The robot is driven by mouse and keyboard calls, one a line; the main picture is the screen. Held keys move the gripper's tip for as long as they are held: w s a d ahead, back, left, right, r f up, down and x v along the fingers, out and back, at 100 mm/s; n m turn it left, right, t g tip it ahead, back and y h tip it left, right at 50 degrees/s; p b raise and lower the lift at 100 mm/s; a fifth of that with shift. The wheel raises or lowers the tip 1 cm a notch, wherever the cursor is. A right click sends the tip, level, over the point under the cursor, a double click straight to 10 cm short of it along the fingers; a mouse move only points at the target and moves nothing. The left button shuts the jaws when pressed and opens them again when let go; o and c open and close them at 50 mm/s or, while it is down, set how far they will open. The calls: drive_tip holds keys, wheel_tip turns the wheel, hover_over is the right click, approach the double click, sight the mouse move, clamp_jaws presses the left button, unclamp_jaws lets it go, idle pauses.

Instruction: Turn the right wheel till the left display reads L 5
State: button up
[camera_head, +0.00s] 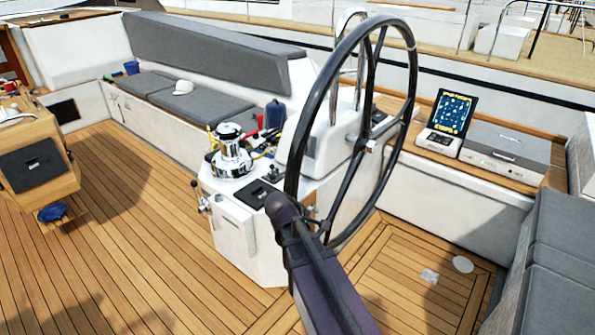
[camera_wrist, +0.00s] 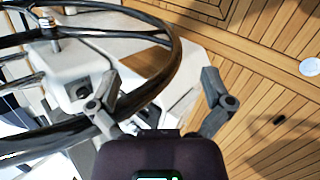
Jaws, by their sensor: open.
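A large black-rimmed steering wheel (camera_head: 292,150) stands upright on a white pedestal in the middle of the head view. Its rim also shows in the wrist view (camera_wrist: 176,52), with spokes and a metal hub at the upper left. My gripper (camera_wrist: 158,80) has its two fingers spread apart, with the lower rim passing between or just beyond them; contact cannot be told. In the head view my gripper (camera_head: 312,222) is at the lower rim, partly hidden by my arm. No display with a legible L reading shows.
A lit screen (camera_head: 452,112) stands on the right-hand ledge beside a grey-lidded box (camera_head: 507,148); its text is too small to read. A chrome winch (camera_head: 231,152) and small items sit left of the wheel. Grey cushions (camera_head: 563,262) are at the right.

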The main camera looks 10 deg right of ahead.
drive_tip(key=w+a+r+n+t+h+b, duration=0.2)
drive_tip(key=w+n+t+h+b, duration=0.2)
drive_tip(key=w+n, duration=0.4)
drive_tip(key=n+t+b, duration=0.3)
drive_tip(key=n+t, duration=0.3)
drive_tip(key=n, duration=0.4)
approach(292, 166)
drive_tip(key=a, duration=0.1)
drive_tip(key=shift+s+a+f+h, duration=0.2)
drive_tip(key=shift+s+h, duration=0.1)
drive_tip(key=shift+h, duration=0.1)
drive_tip(key=shift+w, duration=0.1)
drive_tip(key=x, duration=1.3)
drive_tip(key=shift+w+d+f, duration=0.1)
drive_tip(key=shift+w+d, duration=0.05)
drive_tip(key=shift+d, duration=0.25)
